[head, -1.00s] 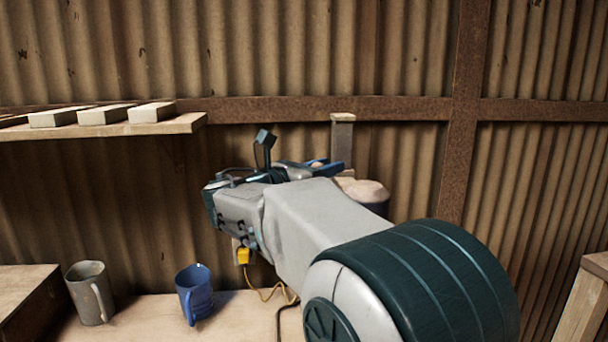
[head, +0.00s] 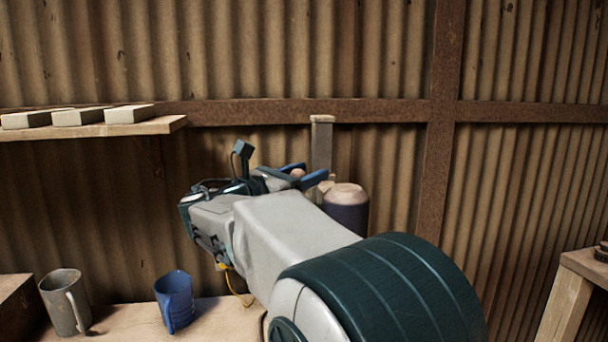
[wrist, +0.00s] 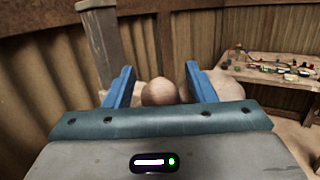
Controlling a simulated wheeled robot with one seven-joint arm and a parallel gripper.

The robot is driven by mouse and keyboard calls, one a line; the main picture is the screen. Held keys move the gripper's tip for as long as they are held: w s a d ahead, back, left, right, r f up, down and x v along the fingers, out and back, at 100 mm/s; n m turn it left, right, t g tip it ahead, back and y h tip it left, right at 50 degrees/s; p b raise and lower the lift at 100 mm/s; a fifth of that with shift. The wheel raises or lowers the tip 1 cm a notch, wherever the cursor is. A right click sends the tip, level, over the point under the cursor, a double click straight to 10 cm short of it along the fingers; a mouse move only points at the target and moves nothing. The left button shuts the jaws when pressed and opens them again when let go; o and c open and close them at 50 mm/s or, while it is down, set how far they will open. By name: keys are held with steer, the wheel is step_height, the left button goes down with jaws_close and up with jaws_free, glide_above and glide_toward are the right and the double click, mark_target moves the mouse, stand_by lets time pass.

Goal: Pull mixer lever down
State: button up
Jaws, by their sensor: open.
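A round tan knob (wrist: 160,92), which looks like the end of the mixer lever, sits between the two blue fingers of my gripper (wrist: 159,76) in the wrist view. The fingers are open, with a gap on each side of the knob. In the head view, my gripper (head: 304,173) is beside the mixer's upright wooden post (head: 321,146), and a bit of the knob shows between the fingers. A dark rounded vessel with a pale top (head: 346,208) stands just right of the fingers. The lever's shaft is hidden by my gripper and arm.
A grey mug (head: 64,302) and a blue mug (head: 175,302) stand on the bench (head: 125,325) at lower left. A shelf (head: 150,128) with pale blocks is on the left wall. In the wrist view, a cluttered table (wrist: 268,72) is at the right.

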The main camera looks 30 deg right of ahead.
steer(key=b+v, duration=0.1)
steer(key=v, duration=1.2)
steer(key=shift+a, duration=0.35)
steer(key=shift+s, duration=0.1)
